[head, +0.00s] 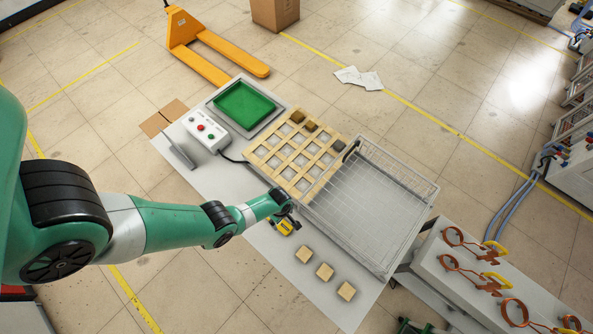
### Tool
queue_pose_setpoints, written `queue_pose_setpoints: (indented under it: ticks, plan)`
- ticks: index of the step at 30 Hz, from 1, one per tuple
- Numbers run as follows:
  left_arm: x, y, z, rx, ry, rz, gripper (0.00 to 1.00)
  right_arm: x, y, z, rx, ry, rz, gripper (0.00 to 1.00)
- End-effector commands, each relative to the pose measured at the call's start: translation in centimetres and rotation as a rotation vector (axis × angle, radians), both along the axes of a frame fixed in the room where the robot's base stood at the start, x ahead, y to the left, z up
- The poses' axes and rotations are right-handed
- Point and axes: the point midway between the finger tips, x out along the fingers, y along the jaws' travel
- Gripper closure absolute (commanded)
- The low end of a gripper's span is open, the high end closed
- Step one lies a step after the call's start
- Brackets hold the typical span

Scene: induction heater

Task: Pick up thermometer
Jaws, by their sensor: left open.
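A small yellow and black thing (287,226), which looks like the thermometer, lies on the grey table near its front edge. My left gripper (291,219) is right over it, at the end of the green arm from the left. The gripper is open, and its fingers are small and dark here. It partly hides the yellow thing, and I cannot tell whether they touch. My right gripper does not show.
A wooden grid (265,155) with several blocks stands behind the gripper, beside a wire basket (372,205). Three wooden blocks (325,271) lie to the right. A button box (206,131) and green tray (243,105) stand back left. A machine with orange coils (450,262) is at right.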

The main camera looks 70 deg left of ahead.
Motion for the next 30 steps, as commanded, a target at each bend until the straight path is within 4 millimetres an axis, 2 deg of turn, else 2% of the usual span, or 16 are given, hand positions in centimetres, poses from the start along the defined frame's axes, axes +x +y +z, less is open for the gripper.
queue_pose_setpoints:
  ticks: [5, 8, 16, 25, 30]
  plan:
    - [-0.2, -0.1, -0.4, -0.001, 0.005, 0.004, 0.03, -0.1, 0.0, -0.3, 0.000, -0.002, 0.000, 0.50]
    - [-0.2, 0.0, -1.4, -0.001, 0.004, 0.004, 0.03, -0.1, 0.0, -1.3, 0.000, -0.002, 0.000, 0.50]
    - [-0.1, 0.0, -6.2, -0.001, 0.002, 0.002, 0.03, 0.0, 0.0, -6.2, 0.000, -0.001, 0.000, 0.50]
    - [-0.1, 0.1, -7.0, -0.001, 0.002, 0.002, 0.03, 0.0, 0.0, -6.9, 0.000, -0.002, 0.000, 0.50]
    - [-0.2, 0.5, -9.6, -0.001, 0.002, 0.004, 0.03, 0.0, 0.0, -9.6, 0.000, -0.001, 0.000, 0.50]
